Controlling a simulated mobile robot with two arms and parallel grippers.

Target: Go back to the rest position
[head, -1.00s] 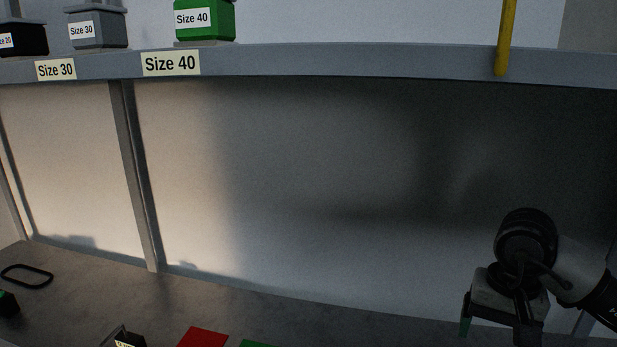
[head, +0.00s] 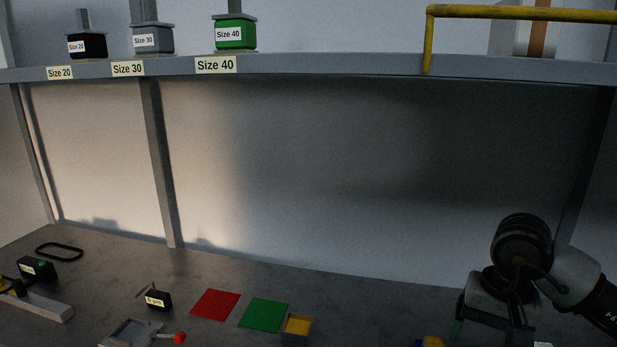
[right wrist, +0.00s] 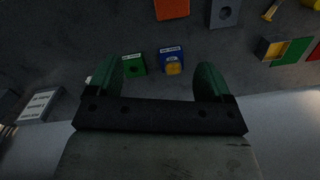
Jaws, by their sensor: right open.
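My right gripper (head: 487,328) is at the lower right of the head view, held above the bench and pointing down. In the right wrist view its two green fingers (right wrist: 152,85) stand wide apart, with nothing between them that I can see held. Beyond the fingers, a small green block (right wrist: 134,66) and a blue block with a yellow top (right wrist: 172,62) lie on the bench, apart from the gripper. My left gripper is not in view.
The shelf (head: 330,68) carries black (head: 87,46), grey (head: 152,40) and green (head: 235,35) size-labelled blocks, with a yellow rail (head: 520,13) at right. On the bench (head: 230,268) are a red mat (head: 215,304), a green mat (head: 264,314), a yellow-filled tray (head: 297,324) and a black ring (head: 59,250).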

